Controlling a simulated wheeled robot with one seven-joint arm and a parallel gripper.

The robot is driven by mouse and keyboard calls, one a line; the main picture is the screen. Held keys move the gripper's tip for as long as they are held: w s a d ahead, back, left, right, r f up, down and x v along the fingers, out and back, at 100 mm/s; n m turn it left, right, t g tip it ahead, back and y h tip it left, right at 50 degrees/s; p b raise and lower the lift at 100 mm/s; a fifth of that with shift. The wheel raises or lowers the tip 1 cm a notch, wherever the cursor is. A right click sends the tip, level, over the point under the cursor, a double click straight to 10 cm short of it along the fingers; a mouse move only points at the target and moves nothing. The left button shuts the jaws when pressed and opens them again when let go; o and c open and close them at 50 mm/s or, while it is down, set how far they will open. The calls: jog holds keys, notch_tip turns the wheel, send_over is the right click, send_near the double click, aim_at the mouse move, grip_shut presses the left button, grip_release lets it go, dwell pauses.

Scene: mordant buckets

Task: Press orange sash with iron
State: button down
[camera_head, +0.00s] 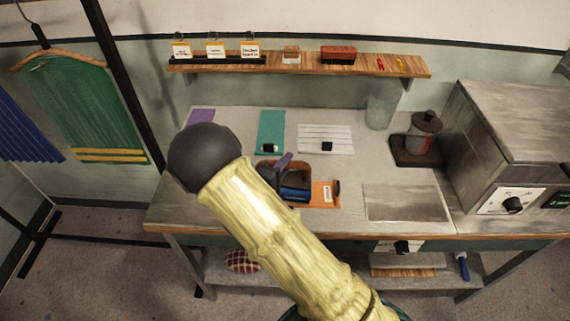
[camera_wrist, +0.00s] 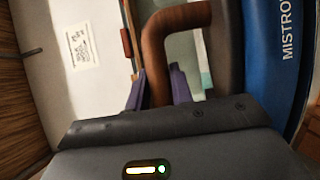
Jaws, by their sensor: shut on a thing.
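The orange sash (camera_head: 324,194) lies on the grey worktable, with a dark item and a small label at its right end. The iron (camera_head: 296,184) has a blue body and a brown handle, and covers the sash's left part. I cannot tell whether it touches the sash. In the wrist view the brown handle (camera_wrist: 165,50) stands between the purple fingers of my gripper (camera_wrist: 158,88), with the blue lettered body (camera_wrist: 275,65) at right. My gripper (camera_head: 283,162) is shut on the handle. My arm hides part of the table front.
A teal cloth (camera_head: 270,130), a white striped cloth (camera_head: 325,137) and a purple cloth (camera_head: 201,116) lie behind. A grey panel (camera_head: 405,203) is at right, before a dark canister (camera_head: 425,128) and a large grey box (camera_head: 510,125). A wooden shelf (camera_head: 300,64) hangs above.

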jog(key=shift+f, duration=0.7)
dwell(3.2)
jog(key=shift+r, duration=0.1)
jog(key=shift+r+p, duration=2.2)
jog(key=shift+r, duration=0.4)
